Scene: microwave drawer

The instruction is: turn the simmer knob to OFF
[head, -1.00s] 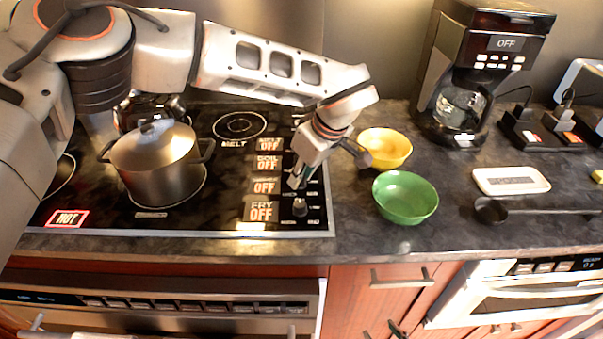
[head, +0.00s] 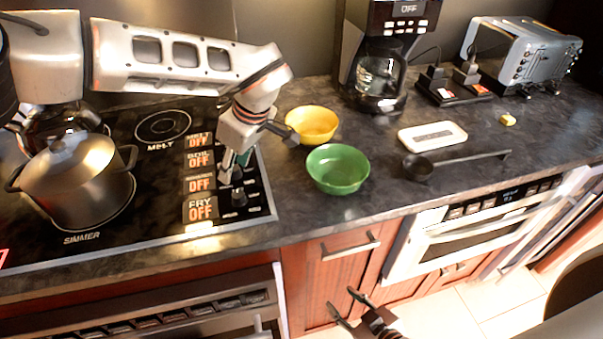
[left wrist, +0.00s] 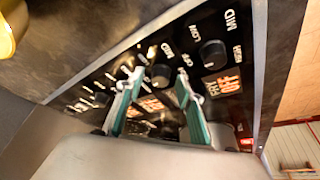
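The simmer knob (left wrist: 160,74) is a dark round knob in the left wrist view. It appears between the two fingertips of my left gripper (left wrist: 159,76), with dark gaps on both sides. In the head view my left gripper (head: 229,172) is over the knob column at the stove's right edge and hides part of it. The simmer display (head: 199,184) reads OFF, with its small heading blurred. The fry knob (left wrist: 213,54) is beside the gripper, uncovered. My right gripper (head: 350,306) is open and empty at the bottom, in front of the cabinets.
A lidded pot (head: 75,180) stands on the simmer burner. A green bowl (head: 338,170) and a yellow bowl (head: 312,125) are right of the stove. A coffee maker (head: 382,60), white tray (head: 432,136), ladle (head: 418,168) and toaster (head: 522,58) stand further right.

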